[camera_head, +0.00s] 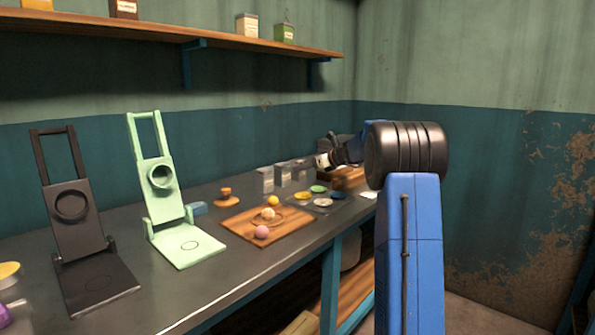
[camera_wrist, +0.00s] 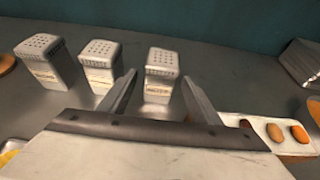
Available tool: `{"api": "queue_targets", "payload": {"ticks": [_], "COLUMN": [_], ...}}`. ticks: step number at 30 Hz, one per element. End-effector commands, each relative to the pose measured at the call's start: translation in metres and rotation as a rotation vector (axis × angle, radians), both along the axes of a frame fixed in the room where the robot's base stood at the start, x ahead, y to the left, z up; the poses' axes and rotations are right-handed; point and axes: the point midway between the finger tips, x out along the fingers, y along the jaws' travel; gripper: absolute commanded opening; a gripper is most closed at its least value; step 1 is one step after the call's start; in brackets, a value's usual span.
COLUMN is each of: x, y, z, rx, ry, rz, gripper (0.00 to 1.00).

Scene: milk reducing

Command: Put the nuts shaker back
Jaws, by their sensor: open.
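Three grey shakers with perforated tops stand upright in a row on the counter. In the wrist view they are the left shaker (camera_wrist: 48,66), the middle shaker (camera_wrist: 100,68) and the right shaker (camera_wrist: 161,74). Their labels are too blurred to tell which is the nuts shaker. The head view also shows them, small, near the wall (camera_head: 282,176). My gripper (camera_wrist: 160,88) is open and empty. In the wrist view its two fingers flank the right shaker, which stands ahead of them. I cannot tell whether they reach around it.
A pale tray (camera_wrist: 251,122) with orange and brown pieces lies right of my gripper. A grey block (camera_wrist: 303,66) stands at the far right. A wooden board (camera_head: 236,224) with small balls, a green stand (camera_head: 165,200) and a black stand (camera_head: 73,215) occupy the counter. A shelf (camera_head: 150,28) hangs above.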

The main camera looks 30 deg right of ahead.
Motion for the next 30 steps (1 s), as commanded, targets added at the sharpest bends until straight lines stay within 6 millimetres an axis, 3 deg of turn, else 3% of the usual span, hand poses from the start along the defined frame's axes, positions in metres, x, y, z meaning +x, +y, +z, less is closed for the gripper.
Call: {"api": "queue_targets", "payload": {"ticks": [3,9,30], "x": [-0.016,-0.029,-0.032], "y": [-0.006,-0.011,-0.011], "z": [0.007,0.013,0.014], "rx": [0.0,0.001,0.001], "ry": [0.0,0.0,0.0], "rz": [0.0,0.0,0.001], "gripper": [0.58,0.58,0.58]}}
